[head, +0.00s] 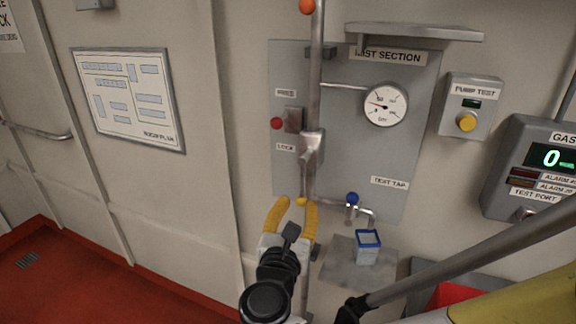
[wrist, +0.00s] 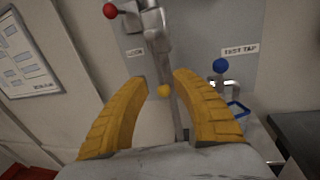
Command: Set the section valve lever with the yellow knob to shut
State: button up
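The small yellow knob (head: 301,201) hangs low beside the vertical pipe, below the grey valve body (head: 312,143). The knob also shows in the wrist view (wrist: 164,91), just left of the pipe. Its lever arm is hard to make out against the pipe. My gripper (head: 297,208) has two yellow fingers, open and apart, pointing at the panel. In the wrist view the knob appears between the fingertips (wrist: 160,80), with space on both sides. I cannot tell how far in depth the fingers are from it. No contact shows.
A red knob (head: 277,123) sits left of the valve, by the FREE and LOCK labels. An orange knob (head: 306,6) is higher on the pipe. The blue test tap (head: 352,198) and a blue-rimmed cup (head: 367,247) on a shelf are close on the right.

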aim_at(302, 180)
jog(key=w, duration=0.3)
jog(key=w+b, duration=0.1)
jog(key=w, duration=0.3)
jog(key=w+d+b, duration=0.1)
jog(key=w, duration=0.2)
jog(key=shift+w+d+r, duration=0.1)
jog(key=shift+w, duration=0.2)
grip_shut()
